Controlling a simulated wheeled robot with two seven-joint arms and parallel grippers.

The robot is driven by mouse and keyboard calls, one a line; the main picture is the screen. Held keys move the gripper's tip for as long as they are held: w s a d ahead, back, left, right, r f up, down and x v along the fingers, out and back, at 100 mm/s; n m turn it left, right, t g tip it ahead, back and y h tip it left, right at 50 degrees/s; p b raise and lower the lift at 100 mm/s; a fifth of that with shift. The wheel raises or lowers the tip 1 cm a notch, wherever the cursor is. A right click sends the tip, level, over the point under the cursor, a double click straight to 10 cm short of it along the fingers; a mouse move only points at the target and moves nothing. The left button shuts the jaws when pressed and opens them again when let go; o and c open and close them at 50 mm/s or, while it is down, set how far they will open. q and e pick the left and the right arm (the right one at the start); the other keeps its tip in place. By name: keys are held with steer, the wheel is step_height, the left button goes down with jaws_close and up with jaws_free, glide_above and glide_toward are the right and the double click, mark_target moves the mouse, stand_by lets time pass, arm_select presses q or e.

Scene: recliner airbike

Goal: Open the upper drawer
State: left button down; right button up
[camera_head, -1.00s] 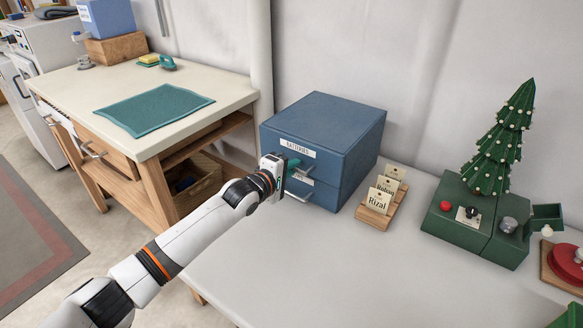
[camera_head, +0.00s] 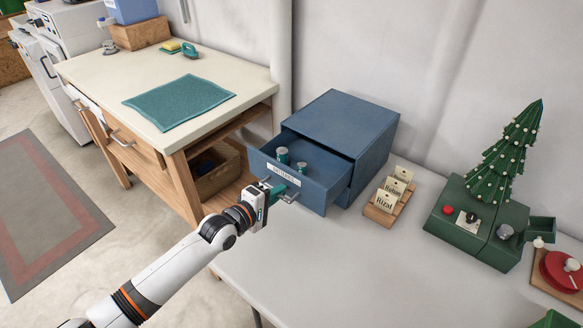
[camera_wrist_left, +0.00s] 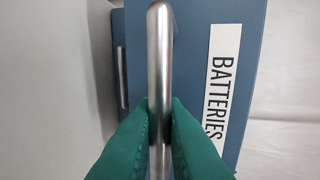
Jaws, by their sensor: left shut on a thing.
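The blue cabinet (camera_head: 345,120) stands on the white table against the wall. Its upper drawer (camera_head: 318,188), with a white BATTERIES label (camera_head: 284,173), is pulled well out, and batteries (camera_head: 282,155) show inside it. My left gripper (camera_head: 280,190) is at the front of this drawer, shut on its metal handle. In the left wrist view the green fingertips (camera_wrist_left: 160,135) pinch the upright-looking metal handle bar (camera_wrist_left: 160,60), beside the label. The lower drawer is mostly hidden under the open one in the head view. My right gripper is not in view.
A wooden card holder (camera_head: 388,205) stands just right of the cabinet. A green base with a small tree (camera_head: 500,160) is farther right. A wooden workbench (camera_head: 165,110) with a teal mat is at left. The table front is clear.

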arm_select(q)
steer(key=p+v, duration=0.1)
steer(key=v, duration=0.1)
steer(key=f+v, duration=0.1)
steer(key=v, duration=0.1)
steer(key=shift+s+a+p, duration=0.25)
steer(key=shift+s+p, duration=0.1)
steer(key=shift+p, duration=0.05)
steer(key=c, duration=1.8)
jaws_free()
steer(key=shift+r, duration=0.1)
steer(key=v, duration=1.2)
steer(key=shift+s, duration=0.1)
